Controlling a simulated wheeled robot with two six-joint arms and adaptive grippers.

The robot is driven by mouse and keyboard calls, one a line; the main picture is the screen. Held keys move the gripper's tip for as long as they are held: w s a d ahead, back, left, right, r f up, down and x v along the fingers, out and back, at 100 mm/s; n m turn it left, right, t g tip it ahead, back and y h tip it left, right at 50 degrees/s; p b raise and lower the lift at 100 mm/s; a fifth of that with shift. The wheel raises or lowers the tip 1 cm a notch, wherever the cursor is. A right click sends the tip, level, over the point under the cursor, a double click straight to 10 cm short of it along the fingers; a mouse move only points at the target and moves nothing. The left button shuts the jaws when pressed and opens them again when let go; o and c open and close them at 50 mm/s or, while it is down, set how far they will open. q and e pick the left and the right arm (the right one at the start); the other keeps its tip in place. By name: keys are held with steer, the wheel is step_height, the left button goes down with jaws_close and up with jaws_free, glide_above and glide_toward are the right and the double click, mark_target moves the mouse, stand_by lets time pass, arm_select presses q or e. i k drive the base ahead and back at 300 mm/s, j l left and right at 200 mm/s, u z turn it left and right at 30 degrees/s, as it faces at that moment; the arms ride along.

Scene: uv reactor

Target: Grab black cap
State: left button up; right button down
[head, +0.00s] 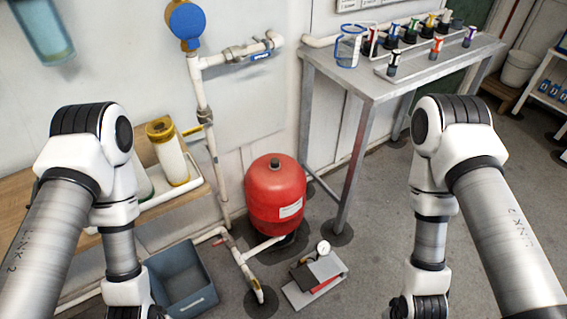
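No single thing stands out clearly as the black cap. Several small pieces with coloured bands and dark or white parts stand on the grey metal table (350,85) at the upper right, too small to tell apart well. One front piece (394,62) has a white body and a dark base. A dark blue-grey piece (457,22) stands at the far end of the row. The red tank (275,195) has a small dark fitting (274,163) on top.
A blue wire holder (347,45) stands at the table's left end. White pipes with a blue round gauge (186,20) run along the wall. A wooden bench (15,210) with a yellow-topped canister (167,150) and an open grey-blue bin (185,285) are at left. Flat plates (315,280) lie on the floor.

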mark_target(274, 162)
steer(key=i+l, duration=0.2)
steer(key=l, duration=0.15)
steer(key=i+l, duration=0.25)
steer(key=i+l+u, duration=0.1)
steer(key=l, duration=0.35)
steer(key=i+l, duration=0.5)
steer(key=l, duration=0.25)
steer(key=u, duration=0.05)
